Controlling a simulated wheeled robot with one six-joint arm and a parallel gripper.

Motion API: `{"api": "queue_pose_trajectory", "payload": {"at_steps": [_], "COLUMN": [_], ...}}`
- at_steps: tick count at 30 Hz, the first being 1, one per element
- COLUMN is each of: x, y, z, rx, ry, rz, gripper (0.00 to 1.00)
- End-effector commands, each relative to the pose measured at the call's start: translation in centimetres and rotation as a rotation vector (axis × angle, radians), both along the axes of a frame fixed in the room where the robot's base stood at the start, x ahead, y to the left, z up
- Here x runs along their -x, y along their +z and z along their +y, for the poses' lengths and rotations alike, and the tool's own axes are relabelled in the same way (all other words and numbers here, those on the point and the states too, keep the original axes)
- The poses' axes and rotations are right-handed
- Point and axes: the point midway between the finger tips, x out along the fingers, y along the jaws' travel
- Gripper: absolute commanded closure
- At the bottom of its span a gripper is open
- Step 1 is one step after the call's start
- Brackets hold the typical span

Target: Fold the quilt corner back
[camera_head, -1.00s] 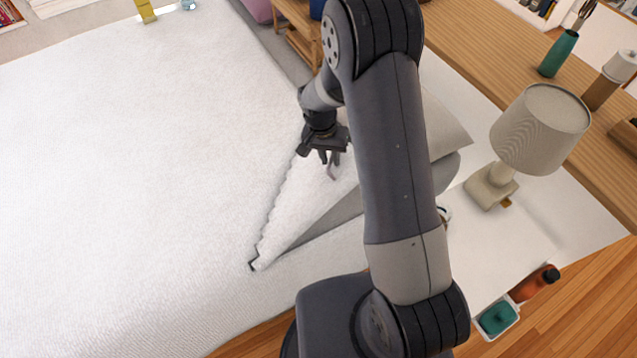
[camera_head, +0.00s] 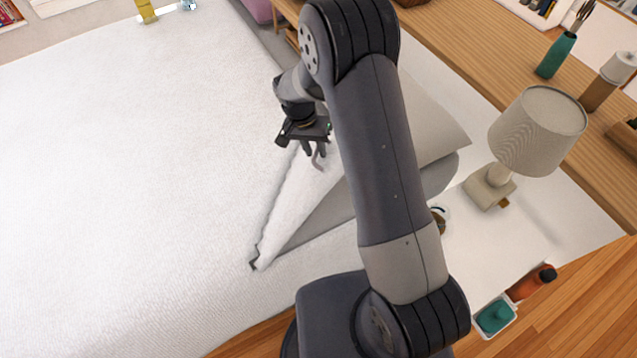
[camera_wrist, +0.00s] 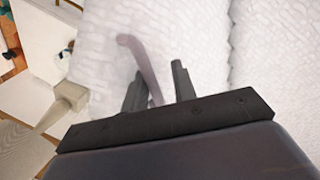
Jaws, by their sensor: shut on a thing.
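The white quilt (camera_head: 120,150) covers most of the bed. Its near right part is turned back as a narrow white flap (camera_head: 290,205), and a grey layer shows beside it. My gripper (camera_head: 312,153) is over the upper part of this flap. In the wrist view its two dark fingers (camera_wrist: 160,85) are against the white quilt cloth (camera_wrist: 195,40). A thin mauve strip (camera_wrist: 140,62), curved at its end, runs between them; it also shows below the gripper in the head view (camera_head: 318,162). My gripper is shut on this strip. My arm hides part of the flap.
A pale pillow (camera_head: 432,120) lies right of my arm. A beige lamp (camera_head: 538,130) stands on a white bedside surface, with a tray (camera_head: 497,318) and orange bottle (camera_head: 532,283) nearer. A wooden shelf (camera_head: 490,60) runs behind. The bed's left side is largely clear.

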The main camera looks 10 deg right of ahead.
Motion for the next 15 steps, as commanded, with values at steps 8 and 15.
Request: {"api": "queue_pose_trajectory", "payload": {"at_steps": [8,15], "x": [0.01,-0.22], "y": [-0.07,0.26], "z": [0.91,1.67], "rx": [0.003,0.012], "ry": [-0.001,0.001], "rz": [0.008,0.012], "gripper": [0.89,0.87]}}
